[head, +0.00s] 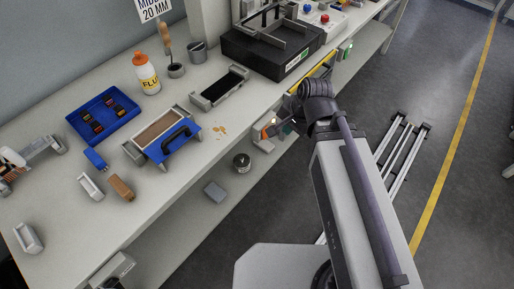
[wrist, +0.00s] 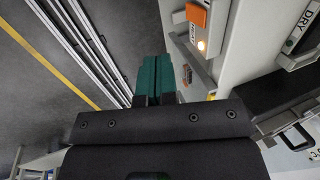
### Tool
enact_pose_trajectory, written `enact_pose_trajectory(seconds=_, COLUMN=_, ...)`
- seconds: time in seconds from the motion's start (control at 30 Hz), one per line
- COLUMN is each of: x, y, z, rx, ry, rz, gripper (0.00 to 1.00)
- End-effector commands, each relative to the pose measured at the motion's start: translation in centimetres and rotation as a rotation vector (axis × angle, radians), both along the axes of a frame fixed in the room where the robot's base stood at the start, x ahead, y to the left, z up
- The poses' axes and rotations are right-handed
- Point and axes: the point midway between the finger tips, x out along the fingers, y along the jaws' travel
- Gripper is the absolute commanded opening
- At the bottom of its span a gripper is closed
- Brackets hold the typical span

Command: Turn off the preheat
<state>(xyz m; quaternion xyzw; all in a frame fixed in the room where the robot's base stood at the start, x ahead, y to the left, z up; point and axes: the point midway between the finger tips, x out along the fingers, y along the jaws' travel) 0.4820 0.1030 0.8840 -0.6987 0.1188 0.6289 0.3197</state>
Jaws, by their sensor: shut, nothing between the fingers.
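An orange switch (wrist: 196,15) is on a pale panel in the wrist view, with a small lit lamp (wrist: 201,45) and a partly readable label beside it. The switch (head: 268,132) also shows in the head view, at the table's front edge. My gripper (wrist: 153,80) has teal fingers pressed together, with nothing between them. In the wrist view the fingertips are to the left of the switch and apart from it in the picture; their depth gap is unclear. In the head view my wrist is just right of the switch, and the fingertips are hard to make out.
A black machine (head: 268,53) stands on the table behind. A "DRY" label (wrist: 301,28) is at the wrist view's right.

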Motion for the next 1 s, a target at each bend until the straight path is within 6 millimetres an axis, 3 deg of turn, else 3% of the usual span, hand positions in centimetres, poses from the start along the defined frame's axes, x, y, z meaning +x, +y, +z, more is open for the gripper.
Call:
enact_pose_trajectory(seconds=0.37, x=0.1, y=0.0, z=-0.5, rx=0.0, ry=0.002, rz=-0.009, gripper=0.0)
enact_pose_trajectory(seconds=0.47, x=0.3, y=0.3, z=-1.9, rx=0.0, ry=0.002, rz=-0.008, gripper=0.0)
enact_pose_trajectory(seconds=0.9, x=2.0, y=2.5, z=-11.0, rx=0.0, ry=0.001, rz=-0.007, gripper=0.0)
enact_pose_trajectory(seconds=1.0, x=3.3, y=4.1, z=-10.2, rx=0.0, ry=0.001, rz=-0.005, gripper=0.0)
